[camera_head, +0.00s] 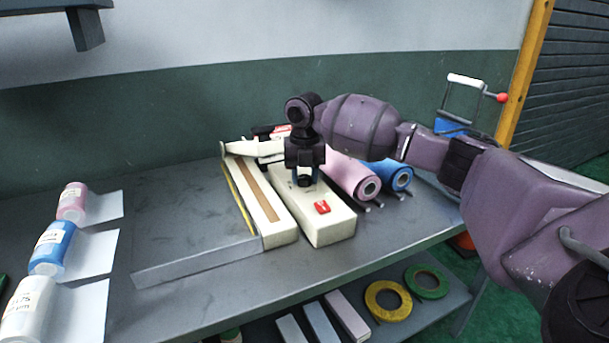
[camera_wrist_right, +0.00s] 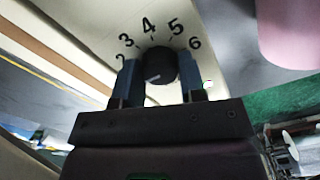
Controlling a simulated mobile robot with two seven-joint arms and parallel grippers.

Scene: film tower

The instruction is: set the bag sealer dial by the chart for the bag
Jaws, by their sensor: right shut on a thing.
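The bag sealer (camera_head: 330,222) is a cream body with a long sealing arm, on the grey bench. Its black dial (camera_wrist_right: 160,64) shows in the right wrist view, with numbers 2 to 6 printed around it. A pale mark shows low on the knob; I cannot tell which number is set. My right gripper (camera_head: 304,172) points down over the sealer's top. In the wrist view its blue fingers (camera_wrist_right: 160,80) are shut on the dial, one on each side. A red switch (camera_head: 322,207) sits nearer the front. I cannot make out a chart. My left gripper is out of view.
Pink (camera_head: 352,174) and blue (camera_head: 393,174) film rolls lie right of the sealer. Tape rings (camera_head: 388,301) lie on the lower shelf. The bench between is mostly clear.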

